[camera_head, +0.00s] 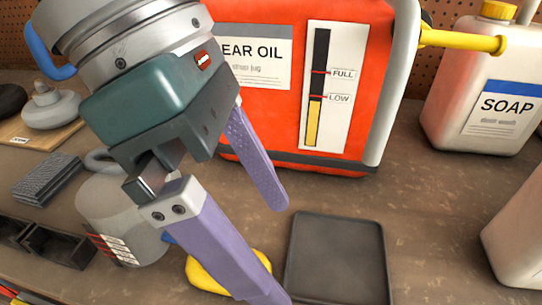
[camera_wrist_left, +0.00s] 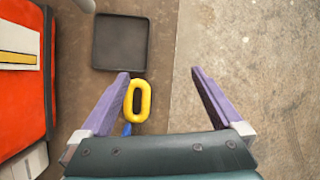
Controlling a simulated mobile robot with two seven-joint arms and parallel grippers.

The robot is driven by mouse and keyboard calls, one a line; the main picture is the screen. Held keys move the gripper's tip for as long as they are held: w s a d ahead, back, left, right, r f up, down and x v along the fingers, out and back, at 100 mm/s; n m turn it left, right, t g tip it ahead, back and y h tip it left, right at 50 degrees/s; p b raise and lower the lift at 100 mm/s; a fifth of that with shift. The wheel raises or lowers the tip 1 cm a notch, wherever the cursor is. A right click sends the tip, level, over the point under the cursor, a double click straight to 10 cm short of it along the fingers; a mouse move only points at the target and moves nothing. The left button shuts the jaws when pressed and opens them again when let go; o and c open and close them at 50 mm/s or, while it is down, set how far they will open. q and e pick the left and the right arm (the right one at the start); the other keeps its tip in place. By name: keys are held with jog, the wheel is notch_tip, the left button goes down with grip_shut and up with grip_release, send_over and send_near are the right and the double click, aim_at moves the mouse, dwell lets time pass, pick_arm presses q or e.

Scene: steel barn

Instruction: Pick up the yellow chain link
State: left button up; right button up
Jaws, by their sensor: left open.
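The yellow chain link (camera_head: 200,276) lies on the brown bench in the head view, partly hidden behind a finger of my left gripper (camera_head: 277,252). In the left wrist view the link (camera_wrist_left: 136,117) is an upright oval ring with an open middle. There it shows between the two purple fingers of my left gripper (camera_wrist_left: 160,72), close beside the left finger and well apart from the right one. The gripper is open and holds nothing. I cannot tell its exact height above the link. My right gripper is in neither view.
A dark square tray (camera_head: 335,260) lies right of the link. A red gear oil jug (camera_head: 270,110) stands behind, and a white soap jug (camera_head: 485,110) at back right. A blue piece (camera_wrist_left: 127,129) shows below the link. The bench edge runs near the link, with concrete floor (camera_wrist_left: 270,60) beyond.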

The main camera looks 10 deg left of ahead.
pick_arm(q)
jog(key=w+a+f+y, duration=0.1)
jog(key=a+f, duration=0.1)
jog(key=w+a+f+y+b, duration=0.1)
jog(key=a+f, duration=0.1)
jog(key=f, duration=0.1)
jog(key=w+a+f+t+y, duration=0.1)
jog(key=a+f, duration=0.1)
jog(key=f, duration=0.1)
jog(key=shift+w+a+f+y, duration=0.25)
jog(key=shift+w+y, duration=0.05)
jog(key=shift+y, duration=0.1)
jog(key=shift+d+f, duration=0.2)
jog(key=shift+f, duration=1.15)
jog(key=shift+d+f, duration=0.15)
jog(key=shift+f, duration=1.2)
jog(key=shift+w, duration=0.1)
jog(key=c, duration=1.3)
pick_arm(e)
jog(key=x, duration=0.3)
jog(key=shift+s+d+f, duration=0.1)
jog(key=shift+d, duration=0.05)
